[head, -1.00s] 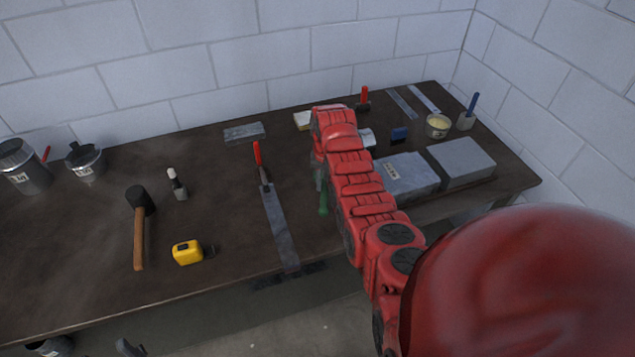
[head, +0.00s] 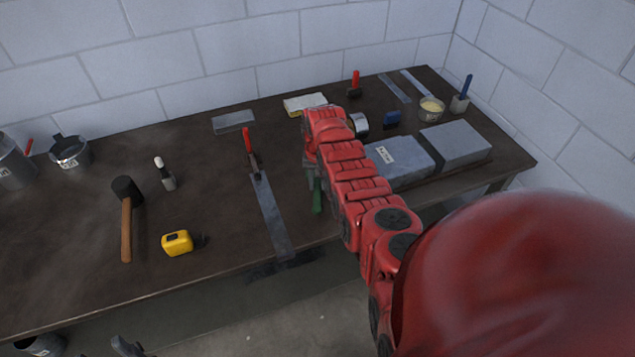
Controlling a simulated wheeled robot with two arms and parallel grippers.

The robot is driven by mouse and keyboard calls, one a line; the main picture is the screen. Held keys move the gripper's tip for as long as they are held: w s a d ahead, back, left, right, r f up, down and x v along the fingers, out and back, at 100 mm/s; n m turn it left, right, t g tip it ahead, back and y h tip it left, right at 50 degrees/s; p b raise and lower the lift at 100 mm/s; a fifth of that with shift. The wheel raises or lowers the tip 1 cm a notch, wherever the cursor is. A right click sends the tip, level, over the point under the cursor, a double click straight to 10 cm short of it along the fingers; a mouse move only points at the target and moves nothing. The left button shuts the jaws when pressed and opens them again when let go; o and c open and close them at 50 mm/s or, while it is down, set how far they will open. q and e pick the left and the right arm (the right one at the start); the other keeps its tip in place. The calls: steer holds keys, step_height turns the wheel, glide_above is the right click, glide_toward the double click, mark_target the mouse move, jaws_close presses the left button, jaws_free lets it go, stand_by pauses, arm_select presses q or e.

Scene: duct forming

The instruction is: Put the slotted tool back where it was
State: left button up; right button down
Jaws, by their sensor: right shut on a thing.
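My right gripper (head: 312,172) hangs over the middle of the bench, right of a long metal strip, seen mostly from behind. It is shut on a tool with a green handle (head: 317,198). The handle points down towards the front edge. The rest of the tool is hidden by the gripper, so I cannot see a slot or whether the tool touches the bench. A red-handled tool (head: 248,143) lies at the far end of the metal strip (head: 271,213). My left gripper cannot be made out.
The dark bench (head: 90,225) also bears a mallet (head: 127,210), a yellow tape measure (head: 177,242), a grey block (head: 234,122), a yellow-white block (head: 304,101) and two large grey blocks (head: 402,160) at right.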

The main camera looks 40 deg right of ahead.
mark_target(317, 185)
steer(key=shift+f+b, duration=0.55)
steer(key=shift+f, duration=0.05)
steer(key=c, duration=0.6)
jaws_free()
step_height(317, 185, up, 8)
steer(key=b, duration=0.2)
steer(key=shift+w+b, duration=0.1)
steer(key=shift+b, duration=0.3)
step_height(317, 185, up, 9)
steer(key=p, duration=0.5)
steer(key=shift+r+p, duration=0.2)
steer(key=shift+p, duration=0.1)
